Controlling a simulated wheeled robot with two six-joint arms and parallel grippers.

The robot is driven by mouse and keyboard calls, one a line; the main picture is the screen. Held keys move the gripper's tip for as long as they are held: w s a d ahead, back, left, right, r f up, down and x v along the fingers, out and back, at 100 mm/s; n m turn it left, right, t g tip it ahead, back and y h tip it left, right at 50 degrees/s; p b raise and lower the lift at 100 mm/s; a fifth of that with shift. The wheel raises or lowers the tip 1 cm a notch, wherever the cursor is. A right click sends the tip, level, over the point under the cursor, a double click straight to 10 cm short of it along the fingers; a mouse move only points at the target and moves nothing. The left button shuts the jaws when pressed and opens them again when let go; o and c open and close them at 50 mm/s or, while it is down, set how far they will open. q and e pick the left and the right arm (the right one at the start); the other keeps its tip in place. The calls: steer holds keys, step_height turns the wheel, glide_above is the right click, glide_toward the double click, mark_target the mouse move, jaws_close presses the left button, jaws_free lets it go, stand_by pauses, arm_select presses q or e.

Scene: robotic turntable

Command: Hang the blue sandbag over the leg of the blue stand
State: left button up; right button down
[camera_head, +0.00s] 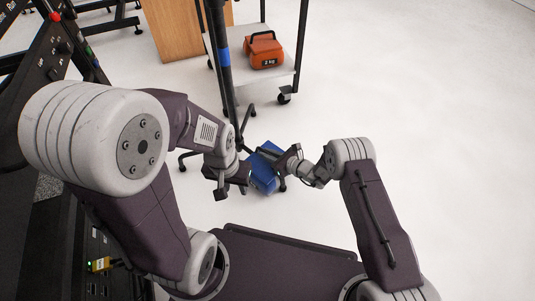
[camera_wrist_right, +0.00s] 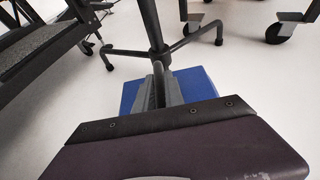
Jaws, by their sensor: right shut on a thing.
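The blue sandbag (camera_head: 262,180) is in the middle of the head view, beside the foot of the stand. My right gripper (camera_head: 277,155) is shut on it. In the right wrist view the sandbag (camera_wrist_right: 198,84) shows on both sides of the closed grey fingers (camera_wrist_right: 160,80). The blue stand (camera_head: 223,58) is a dark upright pole with a blue band. Its splayed legs (camera_wrist_right: 203,33) lie just beyond the sandbag in the wrist view; whether they touch is unclear. My left gripper (camera_head: 232,190) looks open and empty, left of the sandbag.
A wheeled cart (camera_head: 285,80) behind the stand carries an orange 2 kg weight (camera_head: 264,50). A wooden box (camera_head: 172,30) stands at the back. Dark equipment (camera_head: 55,50) fills the left side. The pale floor (camera_head: 430,110) on the right is clear.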

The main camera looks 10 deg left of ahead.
steer(key=shift+f+b, duration=0.7)
steer(key=shift+f, duration=0.05)
stand_by(0.9)
steer(key=c, duration=1.3)
jaws_free()
steer(key=shift+c, duration=0.2)
steer(key=shift+f, duration=0.1)
steer(key=shift+s+d+f, duration=0.1)
steer(key=shift+s+f, duration=0.05)
steer(key=shift+f, duration=0.05)
steer(key=p+v, duration=0.3)
steer(key=v, duration=0.1)
steer(key=p+v, duration=0.4)
steer(key=shift+r, duration=0.4)
steer(key=shift+d, duration=0.15)
steer(key=shift+s+d, duration=0.1)
steer(key=shift+d, duration=0.1)
